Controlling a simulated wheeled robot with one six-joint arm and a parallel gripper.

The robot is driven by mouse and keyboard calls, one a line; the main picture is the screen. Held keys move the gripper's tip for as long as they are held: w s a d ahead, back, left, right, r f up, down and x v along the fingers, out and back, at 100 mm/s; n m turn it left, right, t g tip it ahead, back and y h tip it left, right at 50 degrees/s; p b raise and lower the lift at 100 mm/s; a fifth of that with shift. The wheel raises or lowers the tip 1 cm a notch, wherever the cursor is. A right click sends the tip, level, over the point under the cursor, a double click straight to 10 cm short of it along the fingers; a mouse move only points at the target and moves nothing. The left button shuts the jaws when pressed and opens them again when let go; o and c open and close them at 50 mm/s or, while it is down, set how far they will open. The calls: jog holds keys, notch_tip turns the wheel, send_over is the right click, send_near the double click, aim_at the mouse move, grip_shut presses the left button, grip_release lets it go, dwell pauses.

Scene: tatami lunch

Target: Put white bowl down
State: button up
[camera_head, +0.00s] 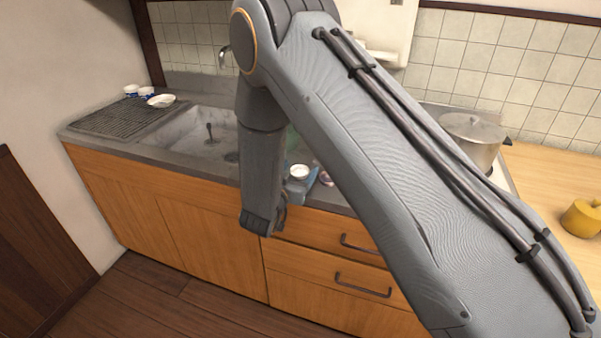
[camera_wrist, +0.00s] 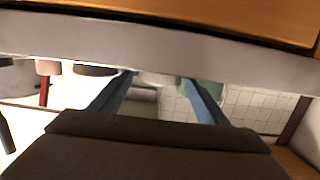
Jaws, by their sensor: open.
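A small white bowl (camera_head: 298,171) is at the front of the counter, right of the sink, close to my gripper's blue fingers. My gripper (camera_head: 302,182) is open at the counter's front edge, partly hidden by my own arm. In the wrist view, the two blue fingers of my gripper (camera_wrist: 158,84) are spread apart. A pale rounded shape, perhaps the bowl's edge, shows between their tips. I cannot tell whether the fingers touch it. Another shallow white bowl (camera_head: 161,101) sits at the drainboard's right side, away from my gripper.
Two blue-and-white cups (camera_head: 146,92) stand on the ribbed drainboard (camera_head: 122,117), left of the sink (camera_head: 196,133). A lidded pot (camera_head: 472,140) stands at right, and a yellow object (camera_head: 581,218) lies on the wooden surface. The counter edge (camera_wrist: 160,49) is close to my fingers.

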aim_at(302, 166)
jog(key=x, duration=0.1)
jog(key=p+x, duration=0.1)
jog(key=x, duration=0.1)
jog(key=p+x, duration=0.1)
jog(key=x, duration=0.1)
jog(key=shift+w+f, duration=0.1)
jog(key=shift+f, duration=0.2)
jog(key=c, duration=1.2)
jog(key=shift+r, duration=0.1)
